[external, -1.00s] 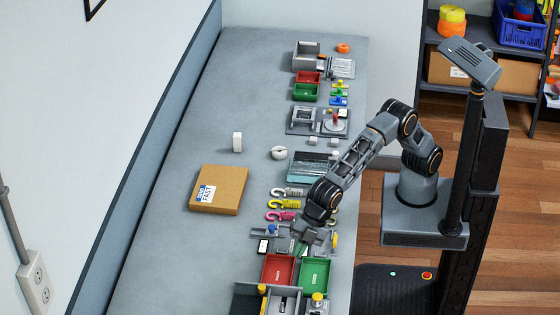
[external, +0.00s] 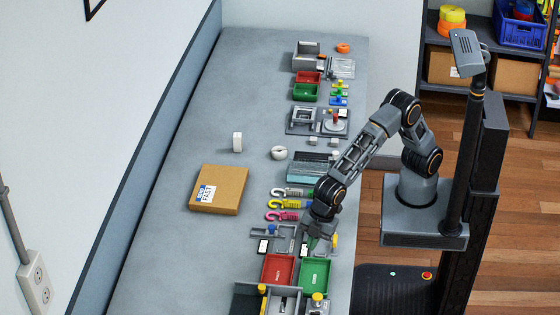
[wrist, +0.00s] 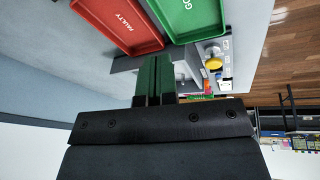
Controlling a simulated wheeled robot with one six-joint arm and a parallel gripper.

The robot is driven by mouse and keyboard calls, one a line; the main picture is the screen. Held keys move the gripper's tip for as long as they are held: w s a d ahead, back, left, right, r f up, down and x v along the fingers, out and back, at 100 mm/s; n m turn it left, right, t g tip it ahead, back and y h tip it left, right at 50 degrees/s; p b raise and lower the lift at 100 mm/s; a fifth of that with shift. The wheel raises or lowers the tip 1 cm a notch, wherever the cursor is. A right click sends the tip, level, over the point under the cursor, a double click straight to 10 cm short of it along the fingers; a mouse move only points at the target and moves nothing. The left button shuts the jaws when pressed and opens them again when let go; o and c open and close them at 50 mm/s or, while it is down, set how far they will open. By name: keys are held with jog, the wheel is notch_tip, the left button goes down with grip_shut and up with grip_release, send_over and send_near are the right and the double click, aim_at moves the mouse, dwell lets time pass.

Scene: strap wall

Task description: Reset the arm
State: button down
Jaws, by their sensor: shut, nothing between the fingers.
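My gripper (external: 309,242) is low over the near part of the workbench, just above the red and green trays in the external view. In the wrist view, the two fingers (wrist: 155,80) are together with nothing between them. The arm is bent, reaching from its base at the right out over the bench (external: 170,255). In the wrist view, the red tray (wrist: 117,24) marked FAULTY and the green tray (wrist: 190,18) lie beyond the fingertips. Both trays look empty.
Pink, yellow and grey hooks (external: 283,204) lie beside the arm. A cardboard box (external: 218,190) lies left of them. A grey fixture with a blue knob (external: 272,230) is by the gripper. More fixtures stand farther along. The bench's left side is mostly clear.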

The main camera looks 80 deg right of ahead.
jog(key=s+d+r+m+h, duration=0.1)
jog(key=d+m, duration=0.4)
jog(key=d, duration=0.8)
jog(key=s+d+r+m, duration=0.3)
jog(key=s+d+m, duration=0.1)
jog(key=d, duration=1)
jog(key=s+d+r+m+t+h, duration=0.1)
jog(key=d+m, duration=0.4)
jog(key=d, duration=0.9)
jog(key=s+r, duration=0.1)
jog(key=s, duration=0.1)
jog(key=shift+s+d+r+m+h, duration=0.25)
jog(key=shift+s+r+m+h, duration=0.05)
